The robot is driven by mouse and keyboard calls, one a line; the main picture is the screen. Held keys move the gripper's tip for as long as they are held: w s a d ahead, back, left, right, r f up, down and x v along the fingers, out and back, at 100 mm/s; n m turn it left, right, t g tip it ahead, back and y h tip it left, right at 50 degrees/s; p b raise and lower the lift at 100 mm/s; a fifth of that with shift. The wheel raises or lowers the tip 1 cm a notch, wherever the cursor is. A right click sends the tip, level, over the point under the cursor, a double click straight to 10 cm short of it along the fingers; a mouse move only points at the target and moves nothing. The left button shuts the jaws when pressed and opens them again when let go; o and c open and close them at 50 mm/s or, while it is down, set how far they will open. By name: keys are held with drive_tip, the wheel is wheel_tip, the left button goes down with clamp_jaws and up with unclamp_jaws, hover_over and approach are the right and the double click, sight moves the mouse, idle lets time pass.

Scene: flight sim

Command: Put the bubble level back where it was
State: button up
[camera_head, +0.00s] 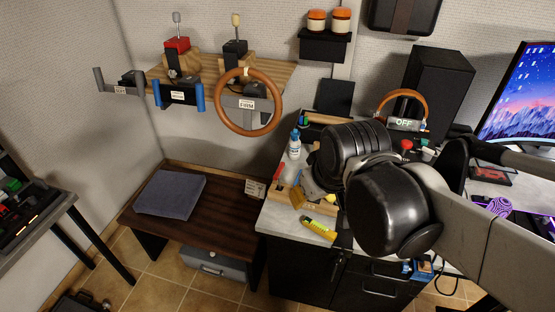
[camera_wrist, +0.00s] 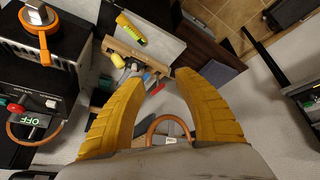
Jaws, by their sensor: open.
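A yellow-green bar with a dark patch lies on the pale counter in the head view (camera_head: 318,228). It looks like the bubble level, but I cannot read its details. It also shows near the top of the wrist view (camera_wrist: 131,28), beside a wooden tool block (camera_wrist: 137,53). My gripper (camera_wrist: 165,76) has two thick yellow fingers, spread apart, with nothing held between them. It is above the counter area and apart from the bar. In the head view my arm hides most of the gripper and part of the counter.
A blue-capped bottle (camera_head: 294,146) and a red-handled tool (camera_head: 279,172) stand at the counter's left. A low dark bench (camera_head: 222,215) carries a folded grey cloth (camera_head: 170,193). A black speaker (camera_head: 438,88) stands behind my arm.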

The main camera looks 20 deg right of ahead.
drive_tip(key=shift+m+t, duration=0.8)
drive_tip(key=shift+t, duration=0.1)
drive_tip(key=shift+s+a+r, duration=0.3)
drive_tip(key=shift+s+a, duration=0.3)
drive_tip(key=shift+s, duration=0.2)
drive_tip(key=shift+s+a+r, duration=0.25)
drive_tip(key=shift+s+a, duration=0.35)
drive_tip(key=shift+s, duration=0.15)
